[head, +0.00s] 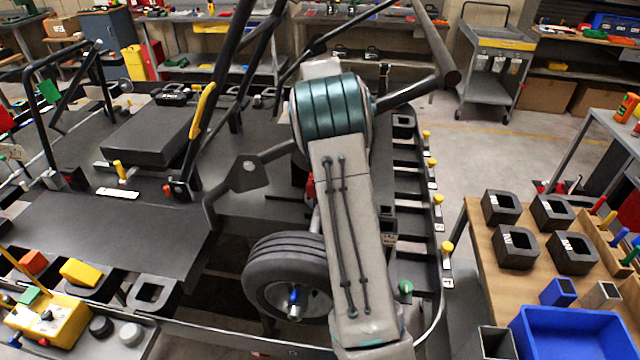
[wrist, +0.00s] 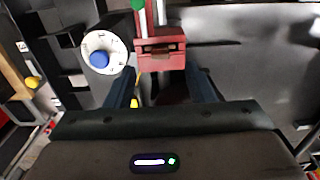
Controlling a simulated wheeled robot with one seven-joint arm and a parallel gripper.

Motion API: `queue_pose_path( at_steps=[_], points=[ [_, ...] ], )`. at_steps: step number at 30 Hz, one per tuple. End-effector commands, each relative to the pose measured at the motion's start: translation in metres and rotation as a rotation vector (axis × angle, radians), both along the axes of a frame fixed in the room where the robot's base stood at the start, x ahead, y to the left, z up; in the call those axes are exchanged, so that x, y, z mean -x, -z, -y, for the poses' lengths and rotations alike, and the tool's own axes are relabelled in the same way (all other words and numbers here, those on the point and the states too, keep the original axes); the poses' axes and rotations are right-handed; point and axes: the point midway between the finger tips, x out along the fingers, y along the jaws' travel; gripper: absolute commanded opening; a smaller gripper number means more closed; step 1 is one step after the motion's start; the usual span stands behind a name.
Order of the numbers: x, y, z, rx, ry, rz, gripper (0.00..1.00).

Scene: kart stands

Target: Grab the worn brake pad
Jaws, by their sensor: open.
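A red block-shaped part, which looks like a brake caliper (wrist: 160,40), sits at the top middle of the wrist view. A narrow brownish piece shows in a slot on its face, but I cannot tell whether this is the worn brake pad. My gripper (wrist: 164,82) is open, with its dark fingers to the left and right just below the red part. Nothing is seen held between them; the space there is dark. In the head view my arm hides the gripper, and only a sliver of the red part (head: 310,186) shows.
A white hub with a blue centre (wrist: 99,57) is close to my left finger; it belongs to the black wheel (head: 285,275). The dark kart deck (head: 100,235) lies left. A wooden bench (head: 480,262) with dark square holders and a blue bin (head: 570,345) stands right.

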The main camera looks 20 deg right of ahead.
Motion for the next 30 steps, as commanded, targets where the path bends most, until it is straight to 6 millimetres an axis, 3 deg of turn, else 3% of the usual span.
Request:
queue_pose_path(
  at_steps=[10, 18, 27, 30],
  points=[
    [0.000, 0.029, 0.000, 0.000, 0.000, -0.004, 0.49],
    [-0.002, 0.065, 0.002, 0.000, -0.001, -0.001, 0.49],
    [-0.003, 0.072, 0.002, 0.001, -0.001, 0.002, 0.49],
    [-0.003, 0.071, 0.002, 0.001, -0.001, 0.002, 0.21]
  ],
)
